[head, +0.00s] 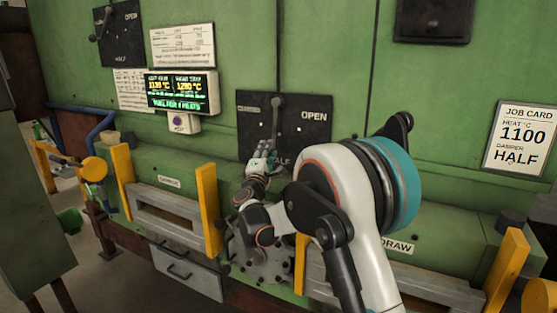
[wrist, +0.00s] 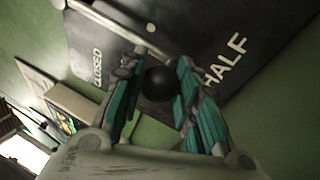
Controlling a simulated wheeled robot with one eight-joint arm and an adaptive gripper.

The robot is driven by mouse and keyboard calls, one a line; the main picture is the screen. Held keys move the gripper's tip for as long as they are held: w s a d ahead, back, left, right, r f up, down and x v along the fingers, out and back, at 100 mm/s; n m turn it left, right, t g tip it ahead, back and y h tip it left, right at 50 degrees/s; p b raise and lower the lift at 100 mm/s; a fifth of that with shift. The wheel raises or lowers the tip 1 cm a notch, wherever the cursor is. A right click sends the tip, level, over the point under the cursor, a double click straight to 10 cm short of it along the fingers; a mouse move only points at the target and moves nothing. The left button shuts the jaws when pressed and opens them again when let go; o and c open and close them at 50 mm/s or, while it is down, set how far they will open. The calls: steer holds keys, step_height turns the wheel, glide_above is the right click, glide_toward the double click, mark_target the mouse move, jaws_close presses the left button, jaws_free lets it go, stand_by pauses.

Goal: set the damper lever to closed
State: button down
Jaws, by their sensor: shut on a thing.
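The damper plate (head: 306,143) is a dark panel in the middle of the head view, with OPEN at its upper right, HALF at the bottom and a small label at the upper left. The wrist view reads that label as CLOSED. The damper lever (head: 275,118) hangs almost straight down on the plate, its lower end by HALF. My gripper (head: 262,153) is at that lower end and partly hides it and the word HALF. In the wrist view my gripper (wrist: 155,82) has its teal-padded fingers on both sides of the lever's black ball knob (wrist: 159,86), shut on it.
A second dark plate with a lever (head: 119,38) is at the upper left. A lit display (head: 181,90) hangs below it. A job card (head: 522,138) at the right reads 1100 °C and damper HALF. Yellow posts (head: 209,210) and ledges stand out below the plate.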

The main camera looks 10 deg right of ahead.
steer(key=w+a+r+m+h, duration=0.3)
steer(key=w+a+m+h, duration=0.2)
steer(key=m, duration=0.5)
steer(key=shift+w+a+r+g, duration=0.15)
steer(key=shift+a+r+g, duration=0.25)
steer(key=shift+a, duration=0.85)
steer(key=c, duration=1.2)
jaws_free()
steer(key=shift+a, duration=0.1)
steer(key=v, duration=1.1)
steer(key=shift+s+a+f, duration=0.15)
steer(key=shift+s, duration=0.2)
